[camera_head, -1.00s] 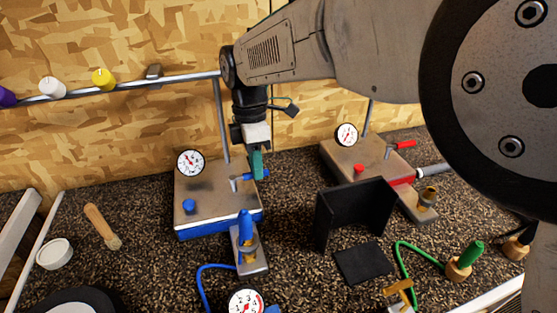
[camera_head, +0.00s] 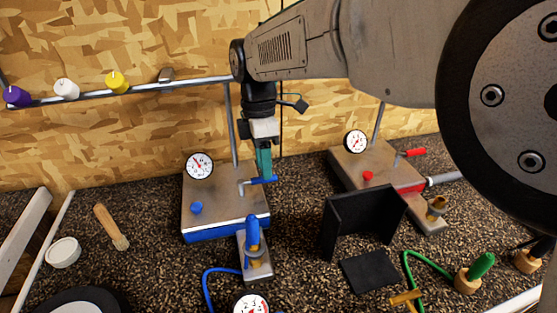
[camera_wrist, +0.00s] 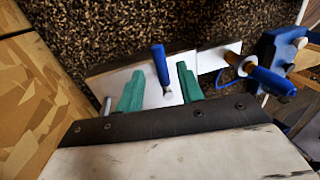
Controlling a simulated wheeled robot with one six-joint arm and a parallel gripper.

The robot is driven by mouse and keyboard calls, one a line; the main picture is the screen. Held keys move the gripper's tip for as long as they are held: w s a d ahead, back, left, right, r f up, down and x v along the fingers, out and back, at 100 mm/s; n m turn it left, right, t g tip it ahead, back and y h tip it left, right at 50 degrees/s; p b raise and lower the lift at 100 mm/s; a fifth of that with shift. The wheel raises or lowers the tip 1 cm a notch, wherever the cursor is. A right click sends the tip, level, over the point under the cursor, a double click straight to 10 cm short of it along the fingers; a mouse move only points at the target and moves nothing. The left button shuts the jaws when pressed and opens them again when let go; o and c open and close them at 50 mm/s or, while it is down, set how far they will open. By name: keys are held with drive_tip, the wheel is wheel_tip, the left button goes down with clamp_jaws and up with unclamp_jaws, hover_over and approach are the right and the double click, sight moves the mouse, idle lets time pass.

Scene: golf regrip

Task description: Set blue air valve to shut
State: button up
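The blue air valve's lever (camera_head: 263,181) stands on the grey-topped blue station (camera_head: 226,208). In the head view the lever points right, past the station's edge. My gripper (camera_head: 264,162), with green fingers, is just above the lever. In the wrist view the fingers of my gripper (camera_wrist: 160,88) are spread apart, and the blue lever (camera_wrist: 160,64) shows between them with space on both sides. Nothing is held. Whether a finger touches the lever cannot be told.
A pressure gauge (camera_head: 199,165) and a blue knob (camera_head: 197,208) are on the blue station. An upright blue-gripped piece (camera_head: 253,234) stands in front of it. To the right are a black angled panel (camera_head: 362,218) and a red station (camera_head: 376,166) with its own red lever (camera_head: 414,152).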

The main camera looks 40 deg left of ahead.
wheel_tip(320, 180, up, 6)
drive_tip(key=a, duration=0.1)
drive_tip(key=shift+w, duration=0.35)
drive_tip(key=w+d+r+m+y, duration=0.1)
drive_tip(key=w+d+r+m, duration=0.25)
drive_tip(key=d, duration=0.55)
drive_tip(key=w+d+r+m, duration=0.3)
drive_tip(key=w+d+r, duration=0.15)
drive_tip(key=d, duration=0.35)
drive_tip(key=w+d+r+m, duration=0.1)
drive_tip(key=d+m, duration=0.2)
drive_tip(key=d, duration=0.6)
drive_tip(key=w+d+r+m, duration=0.1)
drive_tip(key=d+r+m, duration=0.15)
drive_tip(key=d, duration=0.65)
drive_tip(key=s+d+f+m+t, duration=0.1)
drive_tip(key=s+d+m, duration=0.2)
drive_tip(key=d, duration=0.3)
drive_tip(key=s+d+f+m+y, duration=0.1)
drive_tip(key=s+d+m, duration=0.2)
drive_tip(key=d, duration=0.4)
drive_tip(key=s+d+f+m+t, duration=0.1)
drive_tip(key=s+d+m, duration=0.2)
drive_tip(key=d, duration=0.3)
drive_tip(key=s+d+f+m, duration=0.7)
drive_tip(key=s+d+m, duration=0.1)
drive_tip(key=s, duration=0.2)
drive_tip(key=shift+s+d+f+t, duration=0.3)
drive_tip(key=shift+s, duration=0.05)
